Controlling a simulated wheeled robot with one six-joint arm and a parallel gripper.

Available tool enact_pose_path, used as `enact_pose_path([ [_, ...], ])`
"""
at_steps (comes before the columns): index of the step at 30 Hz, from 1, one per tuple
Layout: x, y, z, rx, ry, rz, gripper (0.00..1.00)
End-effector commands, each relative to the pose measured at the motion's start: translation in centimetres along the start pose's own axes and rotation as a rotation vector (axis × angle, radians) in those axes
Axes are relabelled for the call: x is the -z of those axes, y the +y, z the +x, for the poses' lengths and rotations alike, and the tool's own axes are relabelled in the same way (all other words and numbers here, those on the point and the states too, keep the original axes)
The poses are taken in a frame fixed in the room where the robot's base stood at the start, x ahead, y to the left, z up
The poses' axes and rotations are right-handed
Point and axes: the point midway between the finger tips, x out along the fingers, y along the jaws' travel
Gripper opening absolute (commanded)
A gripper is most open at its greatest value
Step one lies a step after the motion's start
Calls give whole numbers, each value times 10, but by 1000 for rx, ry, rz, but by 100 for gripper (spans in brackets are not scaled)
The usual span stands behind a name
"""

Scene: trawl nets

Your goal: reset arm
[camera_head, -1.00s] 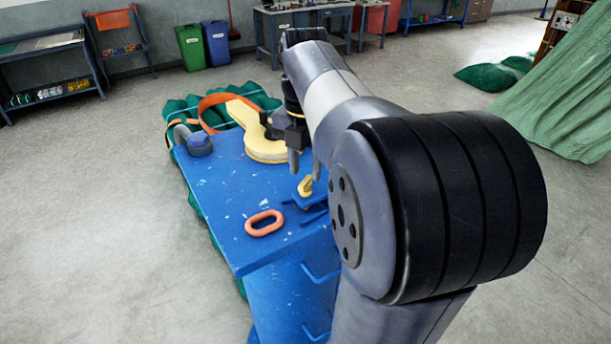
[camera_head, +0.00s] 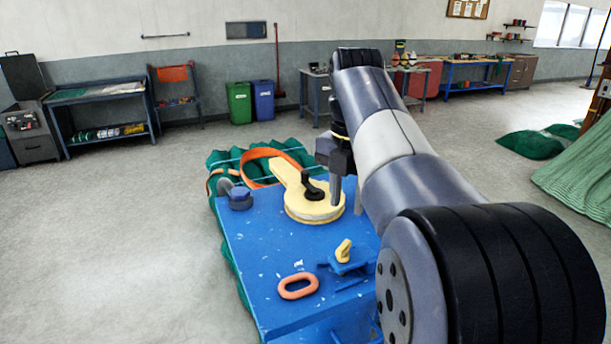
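My gripper (camera_head: 347,194) hangs from my arm, pointing down over the right part of the blue bench top (camera_head: 258,262). Its two fingers are spread apart and nothing shows between them. A yellow round-ended piece with a black knob (camera_head: 292,204) lies on the bench just left of the fingers, apparently not held. My arm hides part of the bench's right side.
An orange oval link (camera_head: 298,286) and a yellow hook (camera_head: 344,250) on a blue bracket sit near the bench front. A grey shackle with a blue cap (camera_head: 240,199) is at the left edge. Green netting (camera_head: 217,165) with an orange strap (camera_head: 248,165) lies behind. Floor at left is clear.

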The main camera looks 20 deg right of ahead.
Motion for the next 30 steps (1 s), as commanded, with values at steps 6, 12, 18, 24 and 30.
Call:
enact_pose_path([
  [6, 0, -1, 23, 2, 2, 0, 32],
  [12, 0, -1, 56, 1, 1, 1, 32],
  [18, 0, -1, 86, 0, -1, 1, 32],
  [24, 0, -1, 104, -2, -3, 1, 32],
  [30, 0, -1, 104, -3, -4, 19, 32],
])
